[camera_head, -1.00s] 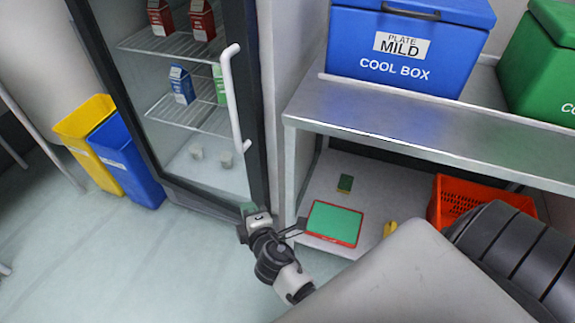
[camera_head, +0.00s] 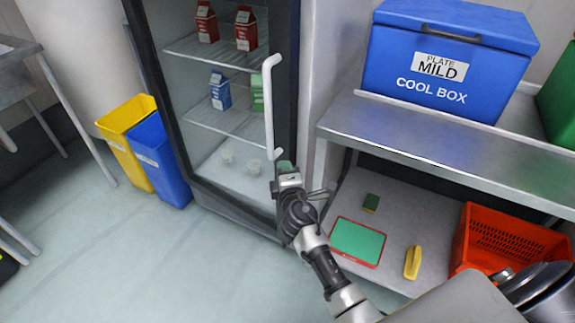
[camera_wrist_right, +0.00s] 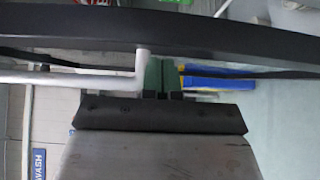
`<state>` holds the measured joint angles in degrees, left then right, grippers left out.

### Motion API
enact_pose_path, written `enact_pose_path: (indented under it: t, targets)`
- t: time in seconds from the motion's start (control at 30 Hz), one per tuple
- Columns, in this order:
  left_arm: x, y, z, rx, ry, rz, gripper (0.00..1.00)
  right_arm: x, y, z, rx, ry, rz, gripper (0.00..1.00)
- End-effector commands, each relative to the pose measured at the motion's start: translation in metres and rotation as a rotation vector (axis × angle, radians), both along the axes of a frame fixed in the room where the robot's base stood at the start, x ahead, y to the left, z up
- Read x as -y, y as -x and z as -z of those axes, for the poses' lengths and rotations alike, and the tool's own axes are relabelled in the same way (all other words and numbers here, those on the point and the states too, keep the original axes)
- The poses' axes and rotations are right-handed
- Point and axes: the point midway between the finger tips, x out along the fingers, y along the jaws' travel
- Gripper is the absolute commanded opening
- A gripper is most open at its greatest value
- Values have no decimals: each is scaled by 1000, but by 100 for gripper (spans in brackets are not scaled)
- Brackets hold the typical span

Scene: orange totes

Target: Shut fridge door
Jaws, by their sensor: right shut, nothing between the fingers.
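The fridge door (camera_head: 174,160) has a dark frame around glass, with a white vertical handle (camera_head: 268,95) near its right edge. Cartons and cups show through the glass. I cannot tell whether the door is fully shut. My right gripper (camera_head: 285,165) is shut and empty, with its green fingertips by the lower end of the handle. In the right wrist view, its green fingers (camera_wrist_right: 160,78) sit just right of the white handle's end (camera_wrist_right: 141,70), close to the dark door frame (camera_wrist_right: 230,48). I cannot tell whether they touch the door. My left gripper is not in view.
Yellow (camera_head: 128,140) and blue (camera_head: 160,165) bins stand left of the fridge. A metal table (camera_head: 440,150) at right bears a blue cool box (camera_head: 450,60). Its lower shelf holds a green-and-red board (camera_head: 357,242) and an orange crate (camera_head: 500,240). Floor in front is clear.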

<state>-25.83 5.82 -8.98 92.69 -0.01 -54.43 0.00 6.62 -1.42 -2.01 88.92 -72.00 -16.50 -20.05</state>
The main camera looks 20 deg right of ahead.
Motion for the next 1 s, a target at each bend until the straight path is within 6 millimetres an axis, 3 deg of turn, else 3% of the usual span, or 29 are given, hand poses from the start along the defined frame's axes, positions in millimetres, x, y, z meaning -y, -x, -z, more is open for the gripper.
enact_pose_path:
  t: [0.57, 0.73, 1.0]
  targets:
    - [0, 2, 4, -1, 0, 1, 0, 14, -8, 0, 0, -1, -1, 0]
    - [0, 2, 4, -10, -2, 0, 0, 43, -25, 1, 0, 3, 1, 0]
    - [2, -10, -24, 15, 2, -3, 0, 82, -50, 0, 1, 0, 2, 0]
